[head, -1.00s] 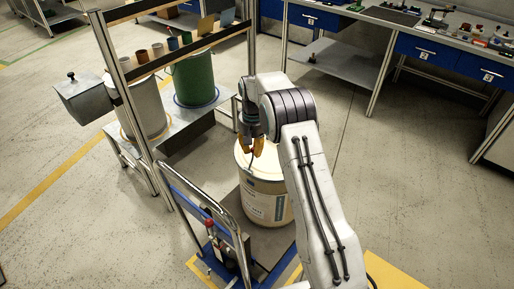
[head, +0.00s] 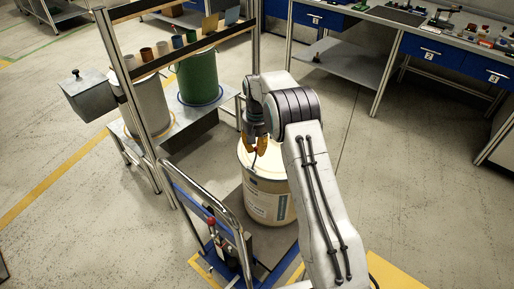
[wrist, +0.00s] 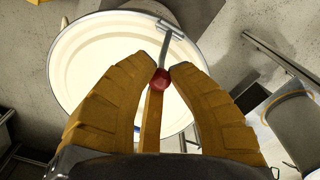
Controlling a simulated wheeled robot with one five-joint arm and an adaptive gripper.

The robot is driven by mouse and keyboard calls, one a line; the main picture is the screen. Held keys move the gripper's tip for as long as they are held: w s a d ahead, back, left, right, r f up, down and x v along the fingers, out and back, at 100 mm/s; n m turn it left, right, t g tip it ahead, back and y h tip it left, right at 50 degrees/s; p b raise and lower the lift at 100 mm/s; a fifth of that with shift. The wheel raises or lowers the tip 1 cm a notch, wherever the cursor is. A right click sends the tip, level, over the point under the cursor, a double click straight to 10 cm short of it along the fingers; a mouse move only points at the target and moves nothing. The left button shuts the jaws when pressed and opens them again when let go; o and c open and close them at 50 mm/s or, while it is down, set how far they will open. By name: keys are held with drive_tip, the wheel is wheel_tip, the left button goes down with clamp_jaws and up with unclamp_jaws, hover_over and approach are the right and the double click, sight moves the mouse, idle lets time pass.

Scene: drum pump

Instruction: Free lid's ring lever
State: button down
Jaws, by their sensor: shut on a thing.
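The ring lever (wrist: 166,48) is a thin metal rod running from a bracket at the ring to a red knob (wrist: 160,80). My gripper (wrist: 166,66) has its orange fingers on both sides of the knob, shut on the lever's knob end. In the head view my gripper (head: 256,147) is over the lid and partly hides it.
A hand cart (head: 222,250) with a metal push handle stands close to the left of the drum. A shelf frame (head: 150,130) holds a green drum (head: 198,80) and a grey one further left. Workbenches (head: 400,45) line the back right.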

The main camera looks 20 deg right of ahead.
drive_tip(key=shift+s+a+f, duration=0.1)
drive_tip(key=shift+s+f, duration=0.1)
drive_tip(key=shift+f, duration=0.1)
drive_tip(key=c, duration=1.5)
unclamp_jaws()
drive_tip(key=o, duration=0.4)
drive_tip(key=shift+w+r, duration=0.15)
drive_tip(key=shift+r, duration=0.15)
wheel_tip(320, 180, up, 12)
drive_tip(key=shift+f, duration=0.15)
